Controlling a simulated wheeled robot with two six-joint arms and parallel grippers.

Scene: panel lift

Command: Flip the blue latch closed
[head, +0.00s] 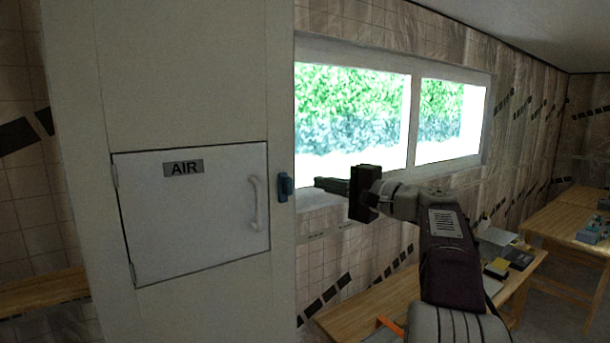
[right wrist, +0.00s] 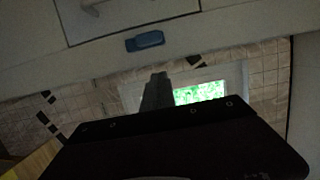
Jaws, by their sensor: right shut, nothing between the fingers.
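The blue latch (head: 285,187) is mounted on the pale cabinet front, just right of the panel door's right edge. It stands upright, parallel to that edge, and does not appear to overlap the door. The white door (head: 190,220), labelled AIR, looks flush in its frame, with a light handle (head: 256,203) near its right side. My right gripper (head: 318,184) is shut and empty, a short way right of the latch with a gap between. In the right wrist view the latch (right wrist: 145,41) lies beyond the closed fingertips (right wrist: 160,76). My left gripper is not in view.
A window (head: 385,115) is in the wall behind my right arm. A wooden table (head: 375,300) with small items stands lower right, and another table (head: 570,215) stands farther right. The space between fingertips and latch looks clear.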

